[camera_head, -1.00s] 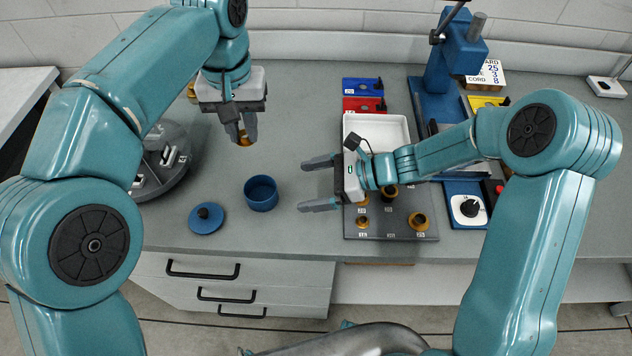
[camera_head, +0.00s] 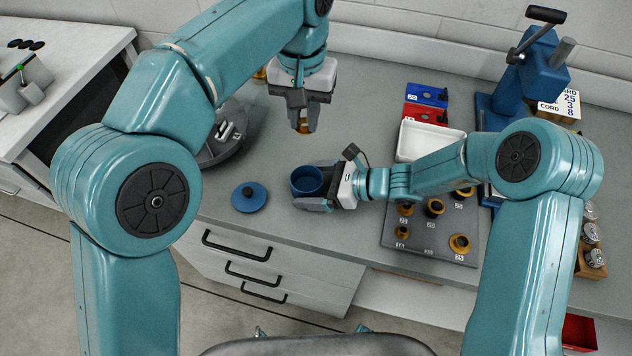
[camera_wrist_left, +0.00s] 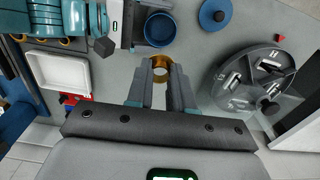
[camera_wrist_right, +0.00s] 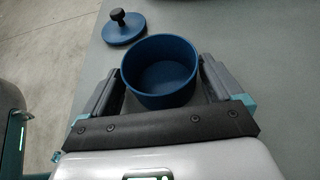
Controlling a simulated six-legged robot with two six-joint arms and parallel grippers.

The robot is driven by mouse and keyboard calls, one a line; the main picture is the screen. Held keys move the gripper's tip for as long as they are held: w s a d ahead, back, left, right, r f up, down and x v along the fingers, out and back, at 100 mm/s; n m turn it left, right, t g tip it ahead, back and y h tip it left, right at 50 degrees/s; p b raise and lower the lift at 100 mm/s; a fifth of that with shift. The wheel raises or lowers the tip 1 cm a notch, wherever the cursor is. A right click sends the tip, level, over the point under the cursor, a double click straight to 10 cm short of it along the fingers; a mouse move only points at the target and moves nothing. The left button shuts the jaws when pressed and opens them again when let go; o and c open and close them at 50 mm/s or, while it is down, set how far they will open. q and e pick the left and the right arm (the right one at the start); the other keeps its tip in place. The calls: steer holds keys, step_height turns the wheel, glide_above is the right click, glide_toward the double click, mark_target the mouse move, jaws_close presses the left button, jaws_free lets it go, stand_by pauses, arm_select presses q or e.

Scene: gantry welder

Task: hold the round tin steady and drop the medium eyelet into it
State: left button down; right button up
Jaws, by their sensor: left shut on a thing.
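The round tin (camera_head: 307,184) is blue, open-topped and upright on the bench; its inside looks empty in the right wrist view (camera_wrist_right: 160,85). My right gripper (camera_head: 313,186) is around the tin, one finger on each side. Its fingers look spread, with a small gap to the wall in the right wrist view. My left gripper (camera_head: 303,128) is shut on a brass eyelet (camera_wrist_left: 159,57), which sits between its fingertips, pointing down. It is above the bench, behind the tin in the head view. Whether this is the medium eyelet I cannot tell.
The blue lid (camera_head: 249,197) with a black knob lies left of the tin. A grey eyelet board (camera_head: 425,235) stands right, with a white tray (camera_head: 414,155) behind it. A dark round carousel (camera_head: 222,150) stands at the left. Bench between tin and left gripper is clear.

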steer(key=shift+w+f, duration=0.15)
steer(key=shift+w, duration=0.05)
steer(key=c, duration=0.8)
arm_select(q)
steer(key=shift+f, duration=0.1)
arm_select(e)
steer(key=shift+o, duration=0.2)
steer(key=shift+s, duration=0.15)
arm_select(q)
step_height(320, 180, down, 11)
steer(key=shift+w, duration=0.1)
steer(key=c, duration=0.9)
jaws_free()
step_height(320, 180, up, 12)
steer(key=shift+r, duration=0.15)
arm_select(e)
steer(key=shift+f, duration=0.1)
